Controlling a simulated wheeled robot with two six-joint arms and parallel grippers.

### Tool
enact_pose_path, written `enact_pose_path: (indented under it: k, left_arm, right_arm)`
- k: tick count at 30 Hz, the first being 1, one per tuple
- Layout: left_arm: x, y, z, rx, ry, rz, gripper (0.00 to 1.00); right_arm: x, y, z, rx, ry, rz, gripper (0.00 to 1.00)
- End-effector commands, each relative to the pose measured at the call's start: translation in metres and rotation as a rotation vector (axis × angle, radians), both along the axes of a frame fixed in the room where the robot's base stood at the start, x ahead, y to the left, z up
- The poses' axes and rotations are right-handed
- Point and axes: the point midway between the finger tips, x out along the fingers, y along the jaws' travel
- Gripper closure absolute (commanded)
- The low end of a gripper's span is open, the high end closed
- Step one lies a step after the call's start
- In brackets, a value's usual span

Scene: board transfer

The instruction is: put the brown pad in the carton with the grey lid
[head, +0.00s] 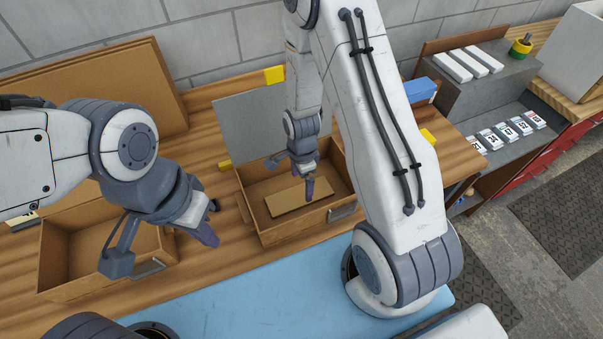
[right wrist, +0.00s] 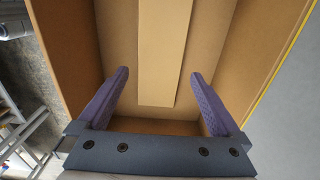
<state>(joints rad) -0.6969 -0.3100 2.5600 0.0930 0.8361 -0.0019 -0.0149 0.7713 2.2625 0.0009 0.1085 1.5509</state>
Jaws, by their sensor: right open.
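The brown pad (head: 292,198) lies flat on the floor of the carton with the grey lid (head: 299,232), at the centre of the head view. The grey lid (head: 248,115) stands raised behind the carton. My right gripper (head: 310,190) is open and empty above the pad, inside or just over the carton. In the right wrist view the pad (right wrist: 162,50) shows beyond and between its two purple fingers, apart from both. My left gripper (head: 208,238) hangs between this carton and another at the left; its jaw opening is hidden by the viewing angle.
An open carton (head: 52,258) stands at the left, partly behind my left arm. A blue mat (head: 240,300) runs along the front. A grey shelf (head: 500,90) with white boxes and labelled packets is at the right. A brown board (head: 100,90) leans at the back wall.

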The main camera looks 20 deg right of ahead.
Motion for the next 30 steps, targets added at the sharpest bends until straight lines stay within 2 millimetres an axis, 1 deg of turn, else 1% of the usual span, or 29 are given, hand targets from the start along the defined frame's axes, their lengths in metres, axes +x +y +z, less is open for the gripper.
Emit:
enact_pose_path:
  k: [3, 5, 8, 18, 21, 25, 28, 29, 30]
  left_arm:
    - [0.000, 0.000, 0.013, 0.000, 0.000, -0.002, 1.00]
    - [0.000, 0.000, 0.005, -0.001, -0.001, -0.002, 1.00]
    - [0.000, 0.000, -0.001, 0.000, 0.000, -0.001, 1.00]
    - [0.000, 0.000, -0.014, 0.000, 0.000, 0.002, 1.00]
    - [0.000, 0.000, -0.016, 0.000, 0.000, 0.002, 1.00]
    - [0.000, 0.000, -0.017, 0.000, 0.000, 0.003, 1.00]
    - [0.000, 0.000, -0.017, 0.000, 0.000, 0.003, 1.00]
    - [0.000, 0.000, -0.017, 0.000, 0.000, 0.003, 1.00]
    - [0.000, 0.000, -0.017, 0.000, 0.000, 0.003, 1.00]
  right_arm:
    - [0.000, 0.000, 0.016, 0.000, -0.001, 0.000, 0.00]
    - [0.002, 0.000, 0.018, 0.000, -0.005, 0.000, 0.00]
    - [0.002, 0.000, 0.035, 0.000, -0.008, 0.000, 0.00]
    - [0.002, 0.000, 0.101, 0.000, -0.007, 0.000, 0.00]
    - [0.001, 0.000, 0.115, 0.000, -0.004, 0.000, 0.00]
    - [0.001, 0.000, 0.127, 0.000, -0.003, 0.002, 0.00]
    - [-0.003, 0.008, 0.136, 0.001, -0.005, 0.071, 0.00]
    - [-0.006, 0.014, 0.140, 0.003, -0.007, 0.121, 0.00]
    - [-0.012, 0.024, 0.147, 0.006, -0.010, 0.212, 0.00]
